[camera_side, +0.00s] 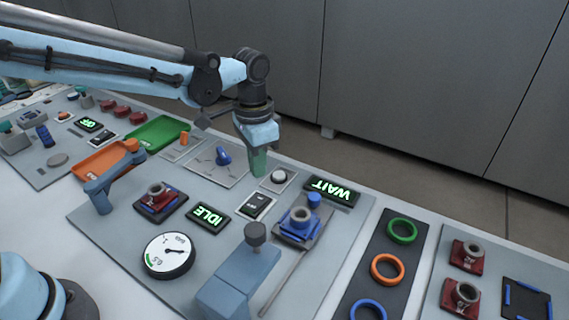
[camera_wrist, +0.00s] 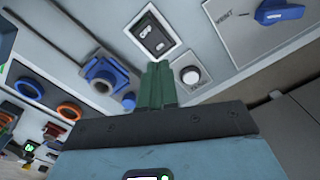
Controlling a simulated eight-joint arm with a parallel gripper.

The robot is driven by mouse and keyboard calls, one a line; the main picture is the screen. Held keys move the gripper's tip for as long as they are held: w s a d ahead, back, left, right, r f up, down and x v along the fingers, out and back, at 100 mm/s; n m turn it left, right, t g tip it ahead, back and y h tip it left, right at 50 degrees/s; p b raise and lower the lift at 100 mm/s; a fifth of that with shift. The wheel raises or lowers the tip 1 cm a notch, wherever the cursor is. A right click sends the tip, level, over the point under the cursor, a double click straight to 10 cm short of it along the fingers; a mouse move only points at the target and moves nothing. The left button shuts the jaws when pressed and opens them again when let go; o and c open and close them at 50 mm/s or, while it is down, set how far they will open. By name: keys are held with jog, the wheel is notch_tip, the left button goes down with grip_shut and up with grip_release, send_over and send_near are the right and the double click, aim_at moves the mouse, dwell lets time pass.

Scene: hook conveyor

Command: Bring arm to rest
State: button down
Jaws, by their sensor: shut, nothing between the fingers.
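My gripper (camera_side: 258,163) is in the side view, pointing down over the panel between the blue knob (camera_side: 223,155) and the white round button (camera_side: 279,176). Its green fingers are together and nothing is between them. In the wrist view the shut fingers (camera_wrist: 157,84) show in front of the panel, near the black-and-white switch (camera_wrist: 154,38) and the white button (camera_wrist: 190,75). I cannot tell exactly how high the fingertips are above the panel.
A lit WAIT display (camera_side: 332,191) and a blue fixture holding a grey ring part (camera_side: 300,218) stand right of my gripper. A green tray (camera_side: 158,133) and an orange tray (camera_side: 104,161) lie left. Green, orange and blue rings lie on a dark strip (camera_side: 372,300). Grey cabinets (camera_side: 420,80) stand behind.

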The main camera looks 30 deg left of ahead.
jog(key=shift+a+r, duration=0.1)
jog(key=shift+r, duration=0.1)
jog(key=s+a+r+n+t, duration=0.2)
jog(key=s+a+n+t, duration=0.1)
jog(key=s+a, duration=0.3)
jog(key=s+a+r+n+t, duration=0.2)
jog(key=s+a+n+t, duration=0.1)
jog(key=s, duration=0.4)
jog(key=a+t, duration=0.1)
jog(key=a, duration=0.1)
jog(key=shift+a+r, duration=0.3)
jog(key=shift+a, duration=0.1)
